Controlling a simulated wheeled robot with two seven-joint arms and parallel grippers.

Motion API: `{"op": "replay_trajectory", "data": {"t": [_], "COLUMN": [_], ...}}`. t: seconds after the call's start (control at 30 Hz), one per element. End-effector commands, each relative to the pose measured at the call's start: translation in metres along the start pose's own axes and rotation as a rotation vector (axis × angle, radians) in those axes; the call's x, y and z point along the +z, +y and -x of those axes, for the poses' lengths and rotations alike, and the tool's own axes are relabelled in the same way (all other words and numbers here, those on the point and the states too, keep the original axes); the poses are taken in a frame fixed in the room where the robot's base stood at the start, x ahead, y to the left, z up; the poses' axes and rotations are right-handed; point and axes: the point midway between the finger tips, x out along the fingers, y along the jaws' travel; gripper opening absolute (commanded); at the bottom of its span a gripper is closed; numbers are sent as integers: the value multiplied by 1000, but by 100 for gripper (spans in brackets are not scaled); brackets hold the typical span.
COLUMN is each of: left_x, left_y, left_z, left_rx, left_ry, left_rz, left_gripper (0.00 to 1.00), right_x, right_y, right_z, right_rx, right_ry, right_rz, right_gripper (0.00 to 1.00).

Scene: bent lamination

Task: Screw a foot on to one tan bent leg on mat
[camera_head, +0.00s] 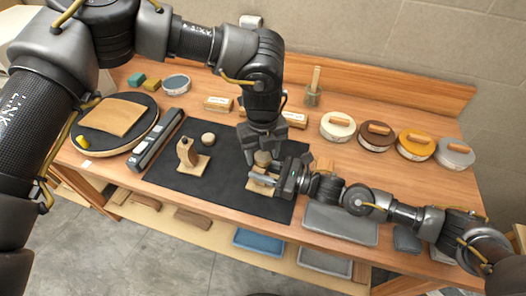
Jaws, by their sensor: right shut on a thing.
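A dark mat (225,185) lies on the wooden bench. A bent leg (187,153) with a tan block stands upright on its left part, and a round foot (208,139) lies beside it. My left gripper (262,152) points down over a small round brown piece (263,158), probably a foot, at the mat's right. Its fingers are around or just above this piece; I cannot tell whether they grip it. My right gripper (262,178) reaches in from the right, shut on a tan piece (262,188) below, likely another bent leg, mostly hidden by the grippers.
A dark round tray (147,141) with a tan curved board stands left, beside a long dark bar (160,137). A grey tray (340,225) lies at the front right. The mat's front middle is clear.

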Motion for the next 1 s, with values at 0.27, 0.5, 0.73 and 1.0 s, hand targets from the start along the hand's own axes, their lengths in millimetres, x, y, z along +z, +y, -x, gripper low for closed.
{"op": "replay_trajectory", "data": {"t": [0.27, 0.5, 0.73, 1.0], "left_x": [0, 1, 1, 1], "left_y": [0, -1, -1, 0], "left_z": [0, 13, 58, 104], "left_rx": [0, -3, -4, -1], "left_ry": [0, -2, -3, -2], "left_rz": [1, 1, 1, 1], "left_gripper": [66, 66, 66, 66], "right_x": [0, 0, 0, 0], "right_y": [0, 0, 0, 0], "right_z": [0, 0, 0, 0], "right_rx": [0, 0, -1, -1], "right_ry": [1, 1, 1, 1], "right_rz": [0, 0, 0, 0], "right_gripper": [0, 0, 0, 0]}}
